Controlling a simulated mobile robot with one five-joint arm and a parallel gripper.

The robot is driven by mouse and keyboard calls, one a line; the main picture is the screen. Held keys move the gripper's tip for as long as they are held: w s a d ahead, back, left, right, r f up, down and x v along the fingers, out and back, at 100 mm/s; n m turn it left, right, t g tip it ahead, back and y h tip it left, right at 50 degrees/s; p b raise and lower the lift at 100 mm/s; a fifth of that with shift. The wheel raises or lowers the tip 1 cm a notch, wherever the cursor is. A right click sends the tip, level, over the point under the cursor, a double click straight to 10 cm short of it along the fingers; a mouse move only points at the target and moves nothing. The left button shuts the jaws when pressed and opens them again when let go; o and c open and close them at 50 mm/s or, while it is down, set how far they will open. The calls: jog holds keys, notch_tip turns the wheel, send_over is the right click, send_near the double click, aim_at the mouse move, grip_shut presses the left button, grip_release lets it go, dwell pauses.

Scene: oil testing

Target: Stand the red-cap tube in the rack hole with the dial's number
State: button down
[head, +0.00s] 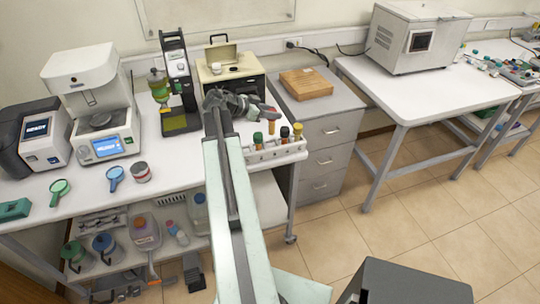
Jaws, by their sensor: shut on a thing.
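My gripper (262,107) is above the white tube rack (275,152) at the right end of the near bench. It is shut on a slim reddish-brown tube (271,127), which hangs roughly upright over or at the back of the rack. I take it for the red-cap tube, but the gripper hides its top. I cannot tell whether its lower end is in a hole. In the rack stand a green-capped tube (257,138), a black-capped tube (284,133) and an orange-capped tube (297,129). The hole numbers and the dial's number are not readable.
A beige instrument with its lid up (231,70) and a black stand with a yellow-green vessel (160,88) are behind my arm. Left are a white machine (92,80), two magnifiers and a can (141,172). A grey drawer cabinet (325,130) stands to the right.

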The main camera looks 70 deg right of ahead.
aim_at(269, 131)
notch_tip(269, 131, down, 10)
jog(key=b, duration=1)
jog(key=shift+r, duration=0.2)
jog(key=c, duration=1.4)
grip_release()
jog(key=shift+f, duration=0.2)
jog(key=o, duration=0.4)
jog(key=shift+o, duration=0.2)
jog(key=shift+r, duration=0.25)
jog(key=p+v, duration=0.6)
jog(key=v, duration=0.6)
